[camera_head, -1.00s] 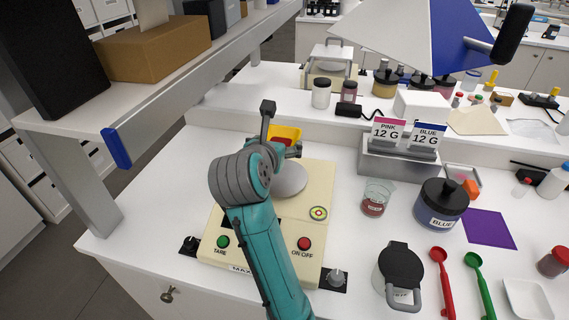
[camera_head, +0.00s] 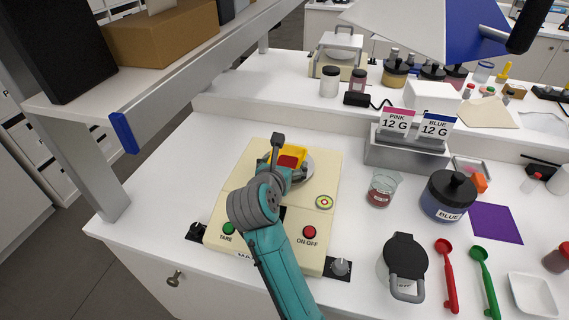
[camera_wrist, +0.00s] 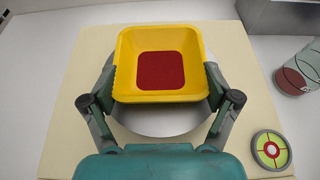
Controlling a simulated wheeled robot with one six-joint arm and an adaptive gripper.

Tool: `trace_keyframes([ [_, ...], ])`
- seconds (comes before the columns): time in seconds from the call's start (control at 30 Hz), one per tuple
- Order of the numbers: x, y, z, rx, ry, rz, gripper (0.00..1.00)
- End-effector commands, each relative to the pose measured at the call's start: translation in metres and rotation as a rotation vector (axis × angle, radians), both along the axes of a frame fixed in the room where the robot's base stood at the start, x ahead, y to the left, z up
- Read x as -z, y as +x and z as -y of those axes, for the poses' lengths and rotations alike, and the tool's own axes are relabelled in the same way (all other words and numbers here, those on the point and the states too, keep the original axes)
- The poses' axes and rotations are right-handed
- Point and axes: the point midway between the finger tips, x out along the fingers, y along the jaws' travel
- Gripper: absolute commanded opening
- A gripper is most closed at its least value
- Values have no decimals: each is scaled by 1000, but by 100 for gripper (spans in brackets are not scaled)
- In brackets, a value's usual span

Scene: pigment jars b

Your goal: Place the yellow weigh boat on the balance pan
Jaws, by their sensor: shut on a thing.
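The yellow weigh boat (camera_wrist: 165,92) holds red powder and shows in the wrist view between my fingers. It also shows in the head view (camera_head: 297,154). My gripper (camera_wrist: 160,84) is shut on the weigh boat, one finger on each side. The round grey balance pan (camera_wrist: 158,124) lies below the weigh boat, which covers much of it. In the head view, part of the pan (camera_head: 309,167) shows to the right of the boat. I cannot tell whether the boat touches the pan. The cream balance (camera_head: 325,160) has a green TARE button and a red ON/OFF button.
Right of the balance stand a beaker with red contents (camera_head: 382,189), a BLUE jar (camera_head: 447,196) and a grey holder (camera_head: 405,156) with PINK and BLUE cards. A black-lidded jar (camera_head: 404,262) stands at the front. A shelf (camera_head: 180,82) overhangs the left.

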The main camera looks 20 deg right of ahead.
Motion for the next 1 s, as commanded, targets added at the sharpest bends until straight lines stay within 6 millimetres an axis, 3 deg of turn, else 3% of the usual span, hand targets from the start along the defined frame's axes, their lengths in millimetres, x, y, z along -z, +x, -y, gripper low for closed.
trace_keyframes([
  [0.17,2,0,0,0,0,-1,65],
  [0.2,2,0,0,0,0,0,90],
  [0.27,2,0,0,0,0,0,100],
  [0.67,-1,0,0,-1,0,0,100],
  [1.0,-22,-43,-30,-5,1,2,100],
])
